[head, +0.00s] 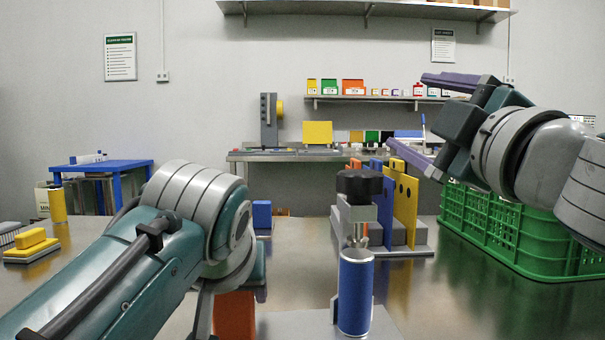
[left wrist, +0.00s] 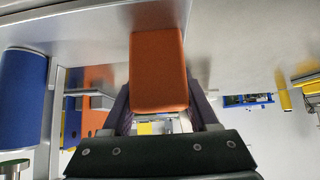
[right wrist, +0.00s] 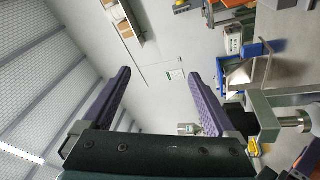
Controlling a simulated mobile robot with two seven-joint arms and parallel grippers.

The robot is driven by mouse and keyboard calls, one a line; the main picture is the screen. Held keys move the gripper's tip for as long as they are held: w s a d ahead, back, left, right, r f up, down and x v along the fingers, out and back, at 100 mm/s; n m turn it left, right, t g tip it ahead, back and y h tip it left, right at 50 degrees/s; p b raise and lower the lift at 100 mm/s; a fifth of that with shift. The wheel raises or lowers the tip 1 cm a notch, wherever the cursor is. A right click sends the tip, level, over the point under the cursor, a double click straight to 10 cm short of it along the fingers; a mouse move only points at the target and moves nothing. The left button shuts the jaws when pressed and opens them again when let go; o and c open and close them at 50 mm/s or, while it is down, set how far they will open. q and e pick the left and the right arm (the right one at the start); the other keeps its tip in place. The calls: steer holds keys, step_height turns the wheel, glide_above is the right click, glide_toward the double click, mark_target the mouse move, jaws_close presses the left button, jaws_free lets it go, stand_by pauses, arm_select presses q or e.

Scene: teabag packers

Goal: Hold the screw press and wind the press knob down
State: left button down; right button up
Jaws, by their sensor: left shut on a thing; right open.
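The screw press has a black press knob (head: 360,182) on top of a grey upright, with a blue cylinder (head: 355,292) below it on a grey base plate (head: 285,325). An orange block (head: 234,315) stands at the base's left side. My left gripper (left wrist: 160,108) is shut on the orange block, which shows between its fingers in the left wrist view (left wrist: 160,70); in the head view my arm hides its fingers. The blue cylinder also shows there at the left (left wrist: 22,100). My right gripper (head: 408,112) is open and empty, above and to the right of the knob, apart from it.
A rack with yellow and blue upright plates (head: 405,205) stands just behind the press. A green crate (head: 515,235) sits at the right, beneath my right arm. A yellow block (head: 31,248) and a blue block (head: 262,215) are on the table. The table's front right is clear.

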mark_target(340, 197)
steer(key=s+a+f+m+g+y, duration=0.2)
steer(key=s+f+m+g+y, duration=0.4)
steer(key=s+f+m+y, duration=0.15)
steer(key=shift+m+h, duration=0.35)
steer(key=x, duration=1.1)
steer(key=shift+a+r, duration=0.25)
steer(key=shift+r, duration=0.1)
steer(key=c, duration=1.4)
steer(key=shift+o, duration=0.2)
steer(key=shift+t, duration=0.3)
steer(key=shift+r+m+h, duration=0.1)
steer(key=shift+m+h, duration=0.2)
steer(key=shift+h, duration=0.1)
